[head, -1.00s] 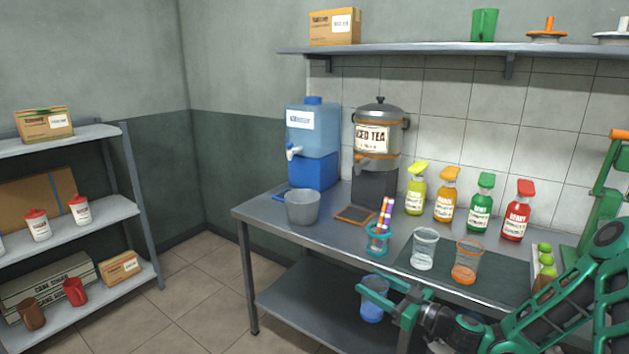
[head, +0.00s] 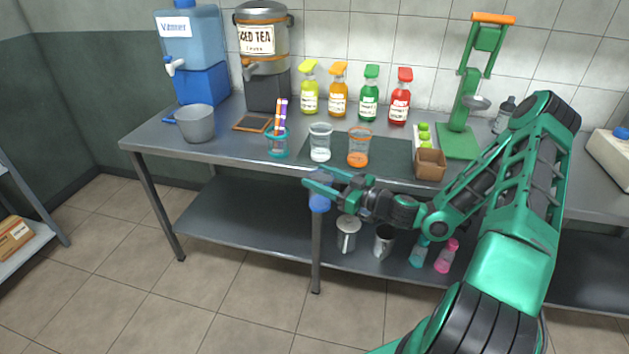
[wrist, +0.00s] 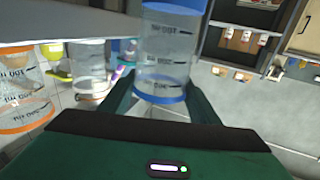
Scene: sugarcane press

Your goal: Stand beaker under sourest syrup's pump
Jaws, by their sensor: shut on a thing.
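My gripper (head: 335,181) is shut on a clear beaker with blue trim (wrist: 165,55), held in front of the counter's front edge. In the head view the beaker (head: 319,199) is partly hidden by the gripper. Several syrup bottles with pumps stand in a row at the back of the counter: yellow (head: 309,93), orange (head: 338,95), green (head: 369,99) and red (head: 400,102). Their labels are too small to read here. No beaker stands right under any pump.
A clear beaker (head: 320,144) and an orange-trimmed beaker (head: 359,149) stand on the dark mat (head: 393,160) before the bottles. A straw holder (head: 278,145) is left, a brown box (head: 430,165) and green press (head: 464,110) right. Cups stand on the lower shelf.

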